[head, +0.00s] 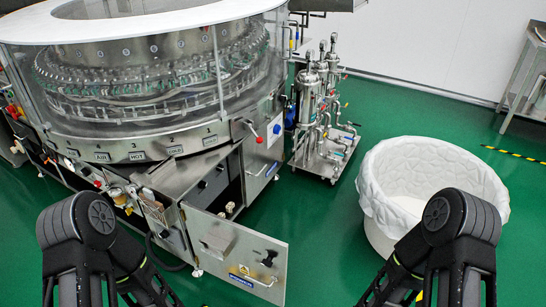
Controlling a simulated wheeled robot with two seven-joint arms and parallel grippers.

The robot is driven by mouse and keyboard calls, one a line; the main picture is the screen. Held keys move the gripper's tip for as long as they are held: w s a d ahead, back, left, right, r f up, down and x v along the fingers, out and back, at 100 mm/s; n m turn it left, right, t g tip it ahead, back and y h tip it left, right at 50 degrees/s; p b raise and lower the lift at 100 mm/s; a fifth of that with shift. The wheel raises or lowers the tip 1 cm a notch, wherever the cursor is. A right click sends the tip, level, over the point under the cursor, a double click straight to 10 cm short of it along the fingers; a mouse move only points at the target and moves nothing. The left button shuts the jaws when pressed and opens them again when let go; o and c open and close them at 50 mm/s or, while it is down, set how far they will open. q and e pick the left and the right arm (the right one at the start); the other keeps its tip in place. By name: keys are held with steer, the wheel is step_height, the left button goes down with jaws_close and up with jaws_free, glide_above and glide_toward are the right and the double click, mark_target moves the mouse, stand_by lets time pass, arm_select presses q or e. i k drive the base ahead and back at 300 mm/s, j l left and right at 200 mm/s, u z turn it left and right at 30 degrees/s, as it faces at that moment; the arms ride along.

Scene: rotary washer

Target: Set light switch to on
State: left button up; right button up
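The rotary washer (160,143) is a large round steel machine with a clear guard and white top rim, at the left in the head view. A door (235,252) at its lower front stands swung open toward me, with a small black handle or switch (268,258) and labels on its face. A red-knobbed lever (259,139) and a blue round part (276,129) are on the washer's right side. I cannot tell which part is the light switch, or its state. My two dark arms show at the bottom left and right; neither gripper's fingertips are visible.
A white round tub with a liner (435,183) stands on the green floor at the right. A steel filter cart (322,120) stands right of the washer. A steel table (524,80) is at the far right. Green floor is clear between the open door and the tub.

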mark_target(220, 168)
steer(key=i+l+z, duration=0.15)
steer(key=i+z, duration=0.15)
steer(key=z, duration=0.2)
steer(key=i+l+z, duration=0.1)
steer(key=i+z, duration=0.15)
steer(key=z, duration=0.2)
steer(key=i+j+z, duration=0.1)
steer(key=i+z, duration=0.2)
steer(key=z, duration=0.2)
steer(key=i+l+u, duration=0.1)
steer(key=i+u, duration=0.15)
steer(key=i, duration=0.2)
steer(key=i+l+u, duration=0.25)
steer(key=i, duration=0.15)
steer(key=i+j+u, duration=0.1)
steer(key=i+u, duration=0.15)
steer(key=u, duration=0.2)
steer(key=i+u, duration=0.2)
steer(key=u, duration=0.2)
steer(key=i+l+u, duration=0.1)
steer(key=i+u, duration=0.15)
steer(key=u, duration=0.2)
steer(key=i+l+u, duration=0.15)
steer(key=u, duration=0.3)
